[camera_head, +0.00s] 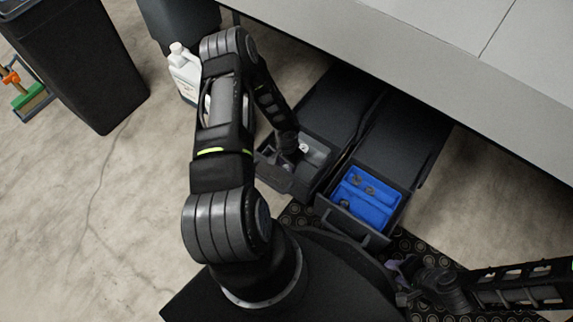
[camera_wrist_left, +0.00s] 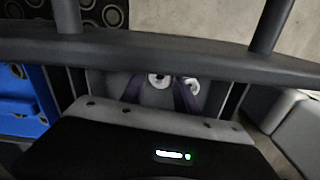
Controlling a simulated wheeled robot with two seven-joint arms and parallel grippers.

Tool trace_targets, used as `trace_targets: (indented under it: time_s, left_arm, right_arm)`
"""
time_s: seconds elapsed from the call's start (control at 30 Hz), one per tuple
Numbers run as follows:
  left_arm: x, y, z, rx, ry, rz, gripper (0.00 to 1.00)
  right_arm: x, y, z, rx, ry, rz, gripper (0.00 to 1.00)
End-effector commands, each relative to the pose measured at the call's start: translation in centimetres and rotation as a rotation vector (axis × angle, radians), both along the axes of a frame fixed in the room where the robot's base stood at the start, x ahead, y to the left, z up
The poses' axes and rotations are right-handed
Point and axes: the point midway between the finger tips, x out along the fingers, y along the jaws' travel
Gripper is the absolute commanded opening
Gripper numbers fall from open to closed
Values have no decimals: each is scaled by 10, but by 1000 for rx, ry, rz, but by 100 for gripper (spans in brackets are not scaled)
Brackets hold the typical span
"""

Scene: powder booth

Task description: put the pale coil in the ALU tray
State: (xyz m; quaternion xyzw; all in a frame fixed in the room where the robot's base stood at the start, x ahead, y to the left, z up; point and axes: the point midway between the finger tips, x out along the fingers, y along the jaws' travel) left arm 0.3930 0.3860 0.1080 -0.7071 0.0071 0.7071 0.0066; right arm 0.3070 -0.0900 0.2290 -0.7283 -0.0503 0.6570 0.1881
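Two drawers stand open under the bench. My left gripper (camera_head: 290,150) points down into the left drawer's grey tray (camera_head: 318,158). A small pale coil (camera_head: 303,148) shows beside it there. In the left wrist view, the purple fingers of my left gripper (camera_wrist_left: 159,95) stand apart. A pale ring-shaped coil (camera_wrist_left: 159,80) shows in the gap between them, and another pale round piece (camera_wrist_left: 192,87) shows by the right finger. I see no clear contact. My right gripper (camera_head: 397,275) is near the bottom right, its fingers mostly hidden. I cannot read an ALU label.
The right drawer holds a blue tray (camera_head: 374,210) with several small dark pieces. A dark bar (camera_wrist_left: 160,52) crosses the left wrist view. The grey bench (camera_head: 430,55) overhangs the drawers. A white jug (camera_head: 184,75) and black bin (camera_head: 85,65) stand left.

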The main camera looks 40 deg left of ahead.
Motion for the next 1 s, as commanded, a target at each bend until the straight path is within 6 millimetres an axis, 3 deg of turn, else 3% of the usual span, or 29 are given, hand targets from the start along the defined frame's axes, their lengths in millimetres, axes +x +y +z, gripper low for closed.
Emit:
trace_targets:
  time_s: [0.5,0.7,1.0]
  left_arm:
    - [1,0,100,1,-2,-1,37]
    - [0,0,114,0,0,-1,37]
    - [0,0,114,0,0,0,37]
  right_arm:
    - [-7,-1,43,3,19,9,36]
    - [-8,-1,47,4,22,11,36]
    - [-8,-1,46,4,22,10,36]
